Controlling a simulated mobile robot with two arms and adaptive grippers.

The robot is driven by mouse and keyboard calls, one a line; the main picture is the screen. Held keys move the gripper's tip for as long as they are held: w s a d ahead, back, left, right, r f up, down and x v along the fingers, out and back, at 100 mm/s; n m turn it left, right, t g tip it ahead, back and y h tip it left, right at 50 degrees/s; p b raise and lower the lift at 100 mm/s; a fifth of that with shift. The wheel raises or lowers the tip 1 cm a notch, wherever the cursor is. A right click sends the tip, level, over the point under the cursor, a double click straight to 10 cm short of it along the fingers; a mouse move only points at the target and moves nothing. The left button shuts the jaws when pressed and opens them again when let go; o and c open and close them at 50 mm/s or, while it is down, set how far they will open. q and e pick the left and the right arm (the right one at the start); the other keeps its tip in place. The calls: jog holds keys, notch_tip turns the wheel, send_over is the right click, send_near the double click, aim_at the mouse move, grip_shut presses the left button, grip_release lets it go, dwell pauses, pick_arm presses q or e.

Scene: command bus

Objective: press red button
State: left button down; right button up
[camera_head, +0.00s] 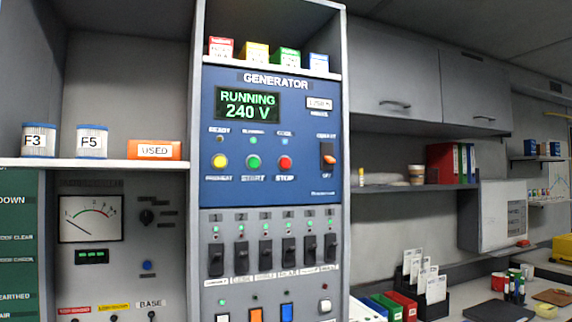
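A blue generator panel (227,192) stands in the middle of the head view, in a tall grey cabinet. Its round red button (285,162) is at the right end of a row of three, above the word STOP. A green button (254,162) is in the middle of the row and a yellow button (219,161) is on the left. Nothing covers the red button. The green-lit display (248,105) reads RUNNING 240 V. Neither of my grippers is in view.
A switch with an orange part (328,154) sits right of the red button. Black breaker switches (266,253) line up below the panel. Coloured boxes (255,54) stand on the shelf above. A left shelf (100,163) holds two cans and an orange USED box (154,150).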

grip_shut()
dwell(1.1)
